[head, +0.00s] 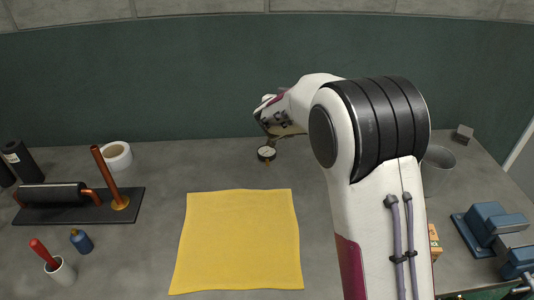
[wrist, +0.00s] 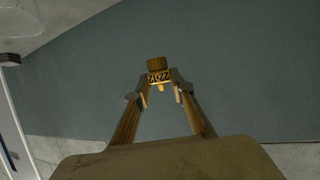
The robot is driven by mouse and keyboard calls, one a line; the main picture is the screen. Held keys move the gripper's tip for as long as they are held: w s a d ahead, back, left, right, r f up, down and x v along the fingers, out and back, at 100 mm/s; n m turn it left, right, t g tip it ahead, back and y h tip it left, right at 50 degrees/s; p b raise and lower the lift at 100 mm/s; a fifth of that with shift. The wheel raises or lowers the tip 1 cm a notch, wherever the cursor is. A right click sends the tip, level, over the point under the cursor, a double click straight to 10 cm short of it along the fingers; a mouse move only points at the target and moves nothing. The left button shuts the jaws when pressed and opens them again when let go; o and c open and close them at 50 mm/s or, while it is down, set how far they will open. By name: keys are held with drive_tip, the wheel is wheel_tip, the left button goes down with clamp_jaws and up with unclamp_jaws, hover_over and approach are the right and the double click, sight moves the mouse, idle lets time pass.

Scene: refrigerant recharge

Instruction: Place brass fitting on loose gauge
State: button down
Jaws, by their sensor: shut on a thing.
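My gripper (wrist: 160,88) is shut on a small brass fitting (wrist: 157,66), held between the fingertips in the wrist view. The fitting has a knurled top and a patterned band, with a narrow stub below. A small round gauge (head: 266,153) with a pale dial and dark rim is on the grey table in the head view, just below and left of my wrist. The fitting cannot be made out in the head view, where my arm hides most of the gripper. The gauge does not show in the wrist view, so their exact spacing is unclear.
A yellow cloth (head: 240,240) lies in front of the gauge. At left are a copper pipe (head: 108,172) on a dark plate, a white roll (head: 117,155), a blue bottle (head: 81,241) and a white cup (head: 62,272). A grey bucket (head: 438,164) and blue vise (head: 490,225) are at right.

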drive_tip(key=a+f+n+y, duration=0.1)
drive_tip(key=a+n+y, duration=0.1)
drive_tip(key=a, duration=0.1)
drive_tip(key=n+y, duration=0.1)
hover_over(268, 159)
wheel_tip(268, 159, down, 6)
drive_tip(key=shift+f+t, duration=0.2)
drive_tip(key=shift+t, duration=0.1)
idle(0.4)
drive_tip(key=shift+f, duration=3.1)
drive_tip(key=shift+f, duration=0.1)
drive_tip(key=shift+f, duration=1.8)
drive_tip(key=shift+f, duration=0.1)
